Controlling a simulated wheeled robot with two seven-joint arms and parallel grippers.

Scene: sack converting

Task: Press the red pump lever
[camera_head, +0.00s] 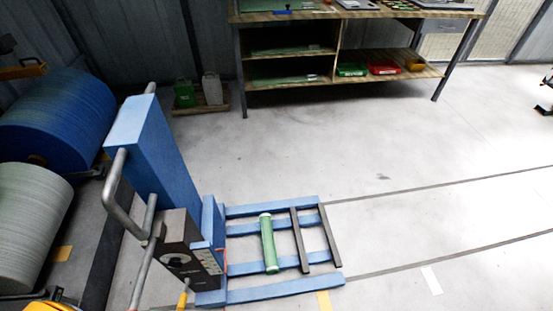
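A blue machine with a tall slanted column (150,150) stands at the left centre. It has a grey bent handle (117,195) and a dark control box (185,255) with a round dial. A thin red piece (221,249) shows at the right side of the box; I cannot tell whether it is the pump lever. A yellow-tipped rod (183,298) stands at the box's lower front.
A low blue frame (285,292) with a green roller (268,243) lies right of the machine. Large blue (60,120) and pale (30,220) rolls stand at left. A workbench (340,70) is at the back. The floor at right is mostly clear.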

